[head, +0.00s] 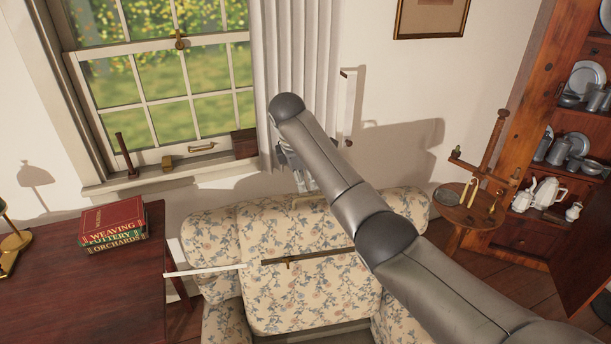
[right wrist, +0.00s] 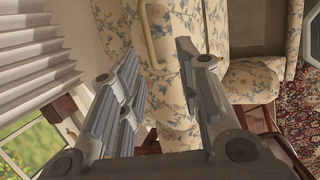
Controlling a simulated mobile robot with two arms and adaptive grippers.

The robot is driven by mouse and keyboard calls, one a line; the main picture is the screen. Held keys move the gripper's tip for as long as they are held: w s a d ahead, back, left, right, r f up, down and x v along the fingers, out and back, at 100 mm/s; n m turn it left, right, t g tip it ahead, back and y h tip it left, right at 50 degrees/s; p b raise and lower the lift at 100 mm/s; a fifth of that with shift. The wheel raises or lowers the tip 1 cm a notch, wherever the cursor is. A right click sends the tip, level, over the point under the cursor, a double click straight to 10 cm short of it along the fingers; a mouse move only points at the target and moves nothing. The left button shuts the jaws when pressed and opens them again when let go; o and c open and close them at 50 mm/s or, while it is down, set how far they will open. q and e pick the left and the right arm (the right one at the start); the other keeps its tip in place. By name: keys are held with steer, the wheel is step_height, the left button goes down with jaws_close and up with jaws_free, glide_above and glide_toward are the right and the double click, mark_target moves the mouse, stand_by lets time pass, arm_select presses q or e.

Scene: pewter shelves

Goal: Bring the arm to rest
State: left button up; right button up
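My right arm (head: 350,200) reaches up from the lower right across the head view, its wrist bent down near the curtain. My right gripper (head: 304,183) hangs over the back of the floral sofa (head: 310,300), partly hidden behind the arm. In the right wrist view my right gripper (right wrist: 160,85) has its fingers spread wide with nothing between them. The sofa's floral cloth and a curved tan handle (right wrist: 148,35) lie beyond the fingers. My left gripper is in neither view.
The window (head: 165,85) and pleated curtain (head: 310,60) are close behind the arm. A desk (head: 80,290) with stacked books (head: 112,225) stands left. A small round table (head: 470,208) and a wooden dresser (head: 525,90) with pewter stand right.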

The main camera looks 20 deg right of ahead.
stand_by(0.5)
steer(key=s+a+f+m+y, duration=0.1)
steer(key=s+a+f+m, duration=0.15)
steer(key=s+f, duration=0.8)
steer(key=s+a+f+m+y, duration=0.15)
steer(key=s+f+m, duration=0.25)
steer(key=s+f, duration=0.6)
steer(key=s+d+m, duration=0.2)
steer(key=s+m, duration=0.6)
steer(key=s, duration=1.6)
step_height(320, 180, down, 26)
steer(key=s+r, duration=0.1)
steer(key=s+d+f+g+b, duration=0.1)
steer(key=s+d+f+g, duration=0.1)
steer(key=s+f, duration=1.5)
steer(key=shift+s+d+f+n+b, duration=0.2)
steer(key=shift+d+f+n+b, duration=0.25)
steer(key=shift+f, duration=0.25)
